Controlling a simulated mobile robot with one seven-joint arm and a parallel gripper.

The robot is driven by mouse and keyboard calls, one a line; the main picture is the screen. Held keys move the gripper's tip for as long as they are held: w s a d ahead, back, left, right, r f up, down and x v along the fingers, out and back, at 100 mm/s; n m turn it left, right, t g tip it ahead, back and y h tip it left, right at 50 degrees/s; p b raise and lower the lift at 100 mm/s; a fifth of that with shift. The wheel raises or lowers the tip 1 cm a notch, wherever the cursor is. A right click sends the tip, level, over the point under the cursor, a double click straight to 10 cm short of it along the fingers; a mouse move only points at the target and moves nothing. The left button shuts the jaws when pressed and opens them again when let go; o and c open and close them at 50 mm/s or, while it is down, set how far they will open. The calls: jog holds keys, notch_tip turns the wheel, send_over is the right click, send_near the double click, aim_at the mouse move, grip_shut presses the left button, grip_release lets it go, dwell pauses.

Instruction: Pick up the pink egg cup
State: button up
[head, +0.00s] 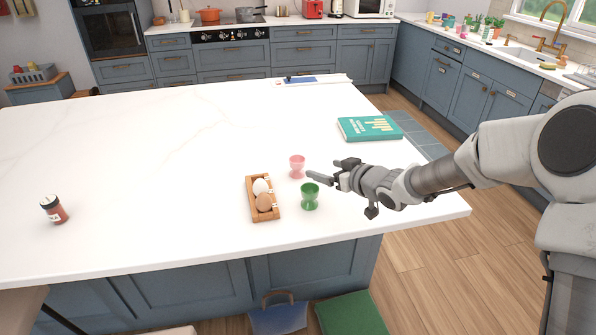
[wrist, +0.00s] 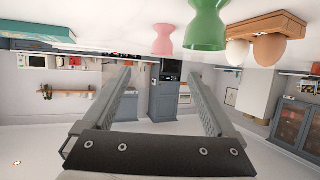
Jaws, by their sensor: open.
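The pink egg cup (head: 297,166) stands upright on the white island top, behind the green egg cup (head: 309,196). My gripper (head: 316,175) is open and empty, just right of the pink egg cup in the head view. In the wrist view, which is upside down, the pink egg cup (wrist: 163,40) shows at the top, beyond the open fingers (wrist: 160,82). The green egg cup (wrist: 206,26) is beside it there. Nothing is between the fingers.
A wooden egg holder (head: 250,198) with two eggs stands left of the cups. A teal book (head: 369,128) lies behind my gripper. The island top (head: 150,170) between is clear.

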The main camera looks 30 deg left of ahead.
aim_at(302, 164)
jog(key=x, duration=0.9)
jog(key=shift+a+f, duration=0.1)
jog(key=shift+f, duration=0.05)
jog(key=shift+s+b+x, duration=0.15)
jog(key=shift+b+x, duration=0.05)
jog(key=shift+x, duration=1.15)
jog(key=shift+s+b+x, duration=0.1)
jog(key=shift+b+x, duration=0.05)
jog(key=shift+x, duration=1.25)
jog(key=shift+f, duration=0.15)
grip_shut()
